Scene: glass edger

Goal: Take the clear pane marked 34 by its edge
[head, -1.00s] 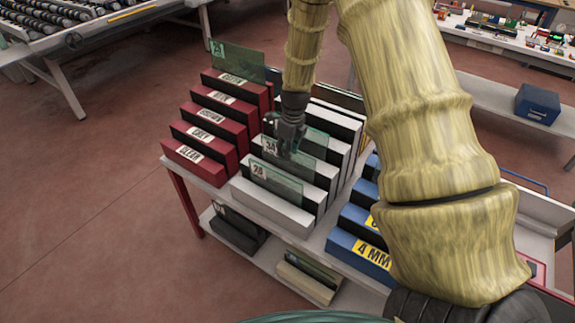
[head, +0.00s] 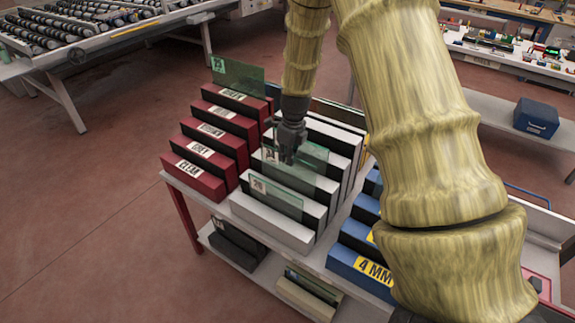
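The clear pane marked 34 (head: 311,160) stands upright in a slot of the white rack (head: 270,222), in the middle of the cart. Its label is partly hidden by my gripper. My gripper (head: 287,160) points down at the upper edge of this pane, near the label. Its fingers are small and dark here, and I cannot tell whether they touch the pane or how far apart they are. A second clear pane, marked 78 (head: 278,198), stands in the slot in front of it.
A red rack (head: 190,178) with glass-type labels is at the left, holding a taller greenish pane (head: 238,75) at its back. A blue rack (head: 360,265) is at the right, partly behind my arm. The floor left of the cart is clear.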

